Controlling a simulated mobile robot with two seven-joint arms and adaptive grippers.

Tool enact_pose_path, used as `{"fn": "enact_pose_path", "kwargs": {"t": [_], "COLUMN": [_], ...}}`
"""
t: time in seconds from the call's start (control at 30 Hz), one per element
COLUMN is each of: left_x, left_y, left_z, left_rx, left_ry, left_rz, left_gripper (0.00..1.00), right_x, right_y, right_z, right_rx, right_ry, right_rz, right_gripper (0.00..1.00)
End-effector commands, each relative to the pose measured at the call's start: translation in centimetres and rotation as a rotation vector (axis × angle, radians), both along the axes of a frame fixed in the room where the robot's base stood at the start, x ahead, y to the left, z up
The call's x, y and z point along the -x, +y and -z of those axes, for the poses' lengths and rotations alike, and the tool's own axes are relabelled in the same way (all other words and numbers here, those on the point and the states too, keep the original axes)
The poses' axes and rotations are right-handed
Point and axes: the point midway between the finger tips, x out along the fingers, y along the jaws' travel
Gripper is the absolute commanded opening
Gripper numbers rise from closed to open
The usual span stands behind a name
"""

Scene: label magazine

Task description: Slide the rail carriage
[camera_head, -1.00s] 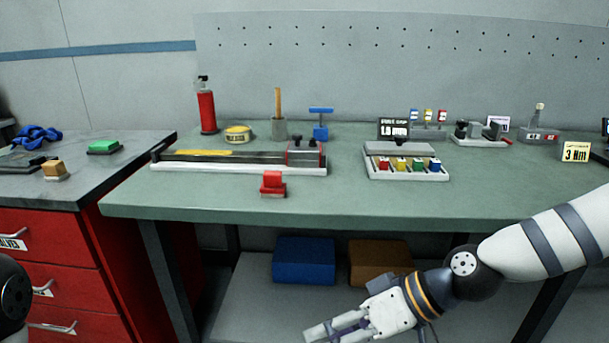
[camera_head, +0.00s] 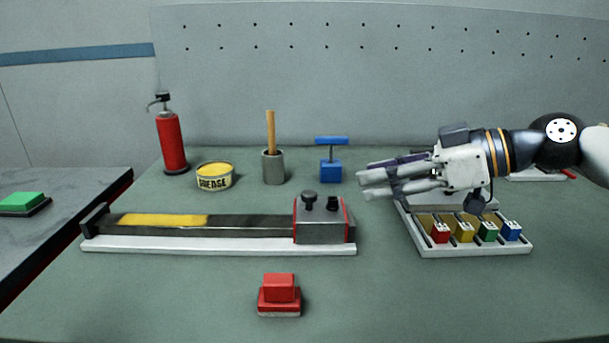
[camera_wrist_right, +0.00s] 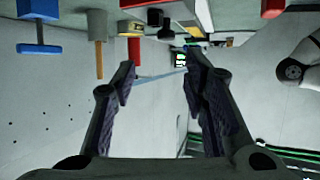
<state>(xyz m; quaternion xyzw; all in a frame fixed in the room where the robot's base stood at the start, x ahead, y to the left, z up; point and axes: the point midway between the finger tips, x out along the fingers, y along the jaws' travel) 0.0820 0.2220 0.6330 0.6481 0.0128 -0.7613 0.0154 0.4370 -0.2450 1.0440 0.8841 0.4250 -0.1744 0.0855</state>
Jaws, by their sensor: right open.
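The rail (camera_head: 262,226) lies along the bench on a white base, with a yellow strip (camera_head: 163,220) on its left part. The grey carriage (camera_head: 322,226) with red edges and two black knobs sits at the rail's right end. My right gripper (camera_head: 363,186) is open and empty. It is above the bench, right of the carriage and higher in the picture, with its fingers pointing left. In the right wrist view the two fingers (camera_wrist_right: 158,82) stand apart with nothing between them. My left gripper is not in view.
A red block (camera_head: 279,296) stands in front of the rail. Behind it are a grease tin (camera_head: 214,177), a grey cup with a wooden handle (camera_head: 273,166), a blue T-handled tool (camera_head: 331,171) and a red bottle (camera_head: 171,142). A tray (camera_head: 475,249) of coloured blocks lies right.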

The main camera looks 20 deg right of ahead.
Motion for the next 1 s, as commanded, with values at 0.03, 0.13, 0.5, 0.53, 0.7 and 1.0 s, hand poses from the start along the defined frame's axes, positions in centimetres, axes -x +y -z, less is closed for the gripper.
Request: {"fn": "enact_pose_path", "kwargs": {"t": [0.03,0.13,0.5,0.53,0.7,1.0], "left_x": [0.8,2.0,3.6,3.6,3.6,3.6], "left_y": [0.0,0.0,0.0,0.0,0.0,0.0], "left_z": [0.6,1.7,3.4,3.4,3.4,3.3], "left_rx": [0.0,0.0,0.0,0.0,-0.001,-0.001], "left_ry": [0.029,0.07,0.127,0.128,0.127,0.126], "left_rz": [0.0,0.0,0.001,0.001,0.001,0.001], "left_gripper": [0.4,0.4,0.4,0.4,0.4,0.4], "right_x": [-0.6,-2.0,-6.2,-6.4,-6.6,-6.6], "right_y": [0.6,2.5,7.9,8.0,8.3,8.3], "right_z": [1.3,2.7,4.9,4.9,4.8,4.7], "right_rx": [0.003,0.005,0.0,0.001,-0.001,0.0], "right_ry": [0.017,0.026,0.013,0.012,0.008,0.007], "right_rz": [-0.004,-0.006,-0.002,-0.002,0.0,-0.001], "right_gripper": [0.4,0.4,0.4,0.4,0.4,0.02]}}
